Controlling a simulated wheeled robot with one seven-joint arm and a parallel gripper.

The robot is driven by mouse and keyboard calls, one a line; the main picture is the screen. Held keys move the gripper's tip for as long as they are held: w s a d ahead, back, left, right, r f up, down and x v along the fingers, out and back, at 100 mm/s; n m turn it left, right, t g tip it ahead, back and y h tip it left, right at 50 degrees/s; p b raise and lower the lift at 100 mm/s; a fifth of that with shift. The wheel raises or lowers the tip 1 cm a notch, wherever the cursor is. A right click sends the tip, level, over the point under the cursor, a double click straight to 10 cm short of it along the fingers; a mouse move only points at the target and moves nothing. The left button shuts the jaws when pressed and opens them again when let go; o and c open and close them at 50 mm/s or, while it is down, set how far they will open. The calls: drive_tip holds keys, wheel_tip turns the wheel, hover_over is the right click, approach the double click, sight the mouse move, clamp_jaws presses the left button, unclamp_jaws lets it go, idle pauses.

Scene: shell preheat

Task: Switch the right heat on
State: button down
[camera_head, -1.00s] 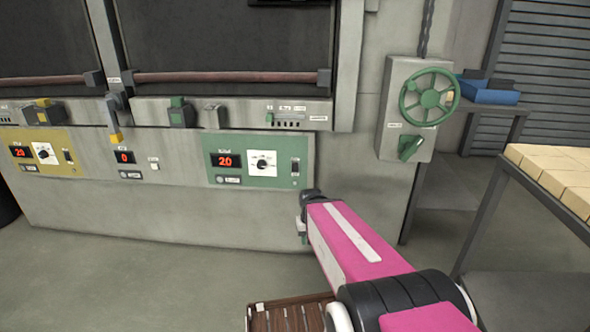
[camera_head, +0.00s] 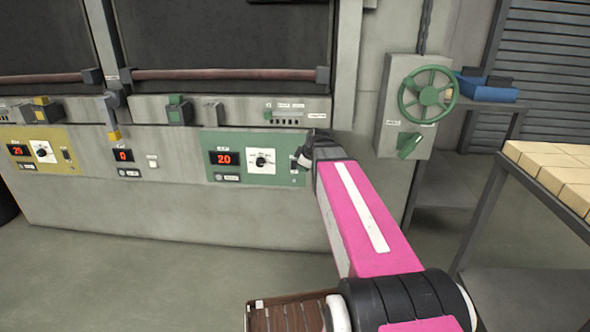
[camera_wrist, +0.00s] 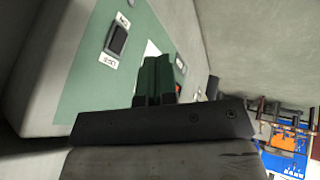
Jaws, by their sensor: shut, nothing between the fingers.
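The green right control panel (camera_head: 233,176) carries a red display reading 2.0, a dial (camera_head: 262,161) and a dark rocker switch near its right edge. In the wrist view the black rocker switch (camera_wrist: 117,39) sits on the green panel (camera_wrist: 88,75), with small white labels at both ends. My gripper (camera_head: 303,161) is in front of the panel's right edge and partly hides the switch in the head view. In the wrist view my gripper (camera_wrist: 157,78) is shut and empty, with the switch up and left of its fingertips. A visible gap separates them in the picture; contact is not seen.
A yellow panel (camera_head: 60,160) and a middle display (camera_head: 123,156) lie to the left. A green handwheel (camera_head: 428,95) and green lever (camera_head: 409,145) are on a box at right. A table of pale blocks (camera_head: 550,160) stands at far right.

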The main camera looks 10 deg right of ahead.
sight(294, 169)
drive_tip(key=shift+w+d+r+n+t, duration=0.15)
drive_tip(key=shift+w+r+n, duration=0.15)
drive_tip(key=shift+r, duration=0.2)
drive_tip(key=shift+w+a+r+n+t, duration=0.1)
drive_tip(key=shift+w+r+n+t, duration=0.1)
drive_tip(key=shift+w+r, duration=0.25)
drive_tip(key=x, duration=0.3)
drive_tip(key=w+x, duration=0.1)
drive_tip(key=x, duration=0.7)
drive_tip(key=shift+w+d+r, duration=0.2)
drive_tip(key=shift+w+d, duration=0.15)
drive_tip(key=shift+w, duration=0.05)
drive_tip(key=shift+w+d, duration=0.2)
drive_tip(key=shift+w, duration=0.45)
